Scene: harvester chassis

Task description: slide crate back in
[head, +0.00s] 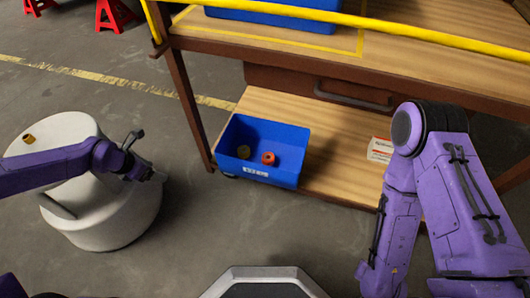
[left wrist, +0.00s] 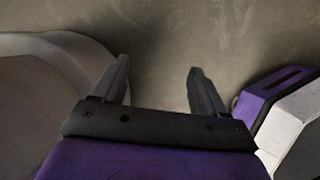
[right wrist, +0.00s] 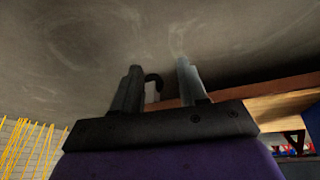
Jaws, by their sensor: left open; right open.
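The blue crate (head: 262,150) stands upright at the left end of the lower wooden shelf (head: 342,150), with its labelled front wall at or slightly past the shelf's front edge. An orange part (head: 268,158) and a dark olive part (head: 243,152) lie in it. My left gripper (head: 143,168) is to the left of the crate, apart from it, over a white round body. In the left wrist view my left gripper (left wrist: 158,67) is open and empty above bare floor. My right gripper is hidden in the head view; in the right wrist view it (right wrist: 160,66) is open and empty.
A yellow rail (head: 400,32) runs along the upper bench top (head: 440,70). A rust-brown leg (head: 188,105) stands left of the crate. A drawer handle (head: 350,97) is behind the shelf. A white label card (head: 380,149) is at the shelf's right. The shelf behind the crate looks clear.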

